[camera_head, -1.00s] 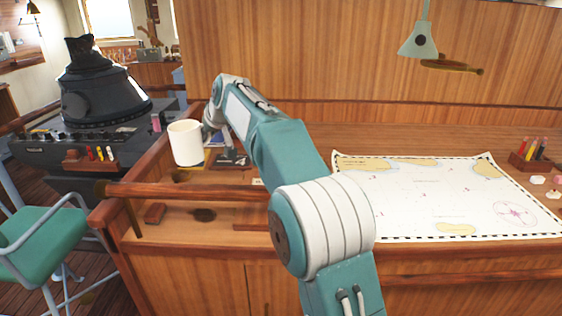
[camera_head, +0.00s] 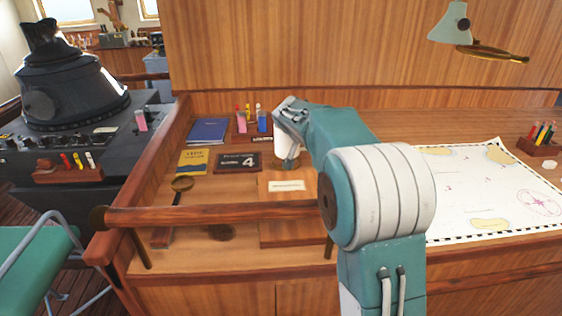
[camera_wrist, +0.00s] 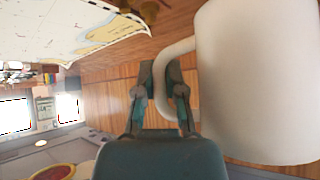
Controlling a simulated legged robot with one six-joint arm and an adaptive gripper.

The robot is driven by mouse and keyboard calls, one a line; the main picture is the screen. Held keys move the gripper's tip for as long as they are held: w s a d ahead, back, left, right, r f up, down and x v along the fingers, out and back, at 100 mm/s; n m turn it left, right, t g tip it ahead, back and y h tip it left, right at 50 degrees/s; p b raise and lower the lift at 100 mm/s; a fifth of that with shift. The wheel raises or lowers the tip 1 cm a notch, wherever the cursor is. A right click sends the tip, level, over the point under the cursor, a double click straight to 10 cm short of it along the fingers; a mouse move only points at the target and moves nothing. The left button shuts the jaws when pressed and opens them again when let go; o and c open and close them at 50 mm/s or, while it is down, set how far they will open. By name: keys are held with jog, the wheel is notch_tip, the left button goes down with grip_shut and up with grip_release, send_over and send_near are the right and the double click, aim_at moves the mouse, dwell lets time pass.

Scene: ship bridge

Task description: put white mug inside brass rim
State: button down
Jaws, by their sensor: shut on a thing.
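The white mug (camera_head: 279,147) is held above the desk, mostly hidden behind my gripper (camera_head: 289,155) in the head view. In the wrist view the mug (camera_wrist: 258,85) fills the right side, and its handle (camera_wrist: 168,75) lies between the fingers of my gripper (camera_wrist: 162,88), which is shut on it. A small dark brown round shape (camera_head: 221,232) lies on the desk behind the front rail. I cannot tell whether it is the brass rim. A brownish edge also shows beside my gripper, too small to make out.
A wooden rail (camera_head: 210,214) runs along the desk's front. A chart (camera_head: 480,190) covers the right.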

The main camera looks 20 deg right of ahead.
jog(key=shift+w, duration=0.15)
jog(key=w+d+f, duration=0.1)
jog(key=w+f, duration=0.2)
jog(key=w, duration=0.1)
jog(key=w+d+f, duration=0.1)
jog(key=w+f, duration=0.2)
jog(key=w, duration=0.1)
jog(key=w+d+f, duration=0.1)
jog(key=w+f, duration=0.2)
jog(key=w, duration=0.1)
jog(key=shift+w+d, duration=0.2)
jog(key=shift+d, duration=0.05)
jog(key=shift+w+d+f, duration=0.25)
jog(key=shift+f, duration=0.1)
notch_tip(320, 180, down, 3)
jog(key=shift+w+f, duration=0.15)
jog(key=c, duration=0.7)
grip_release()
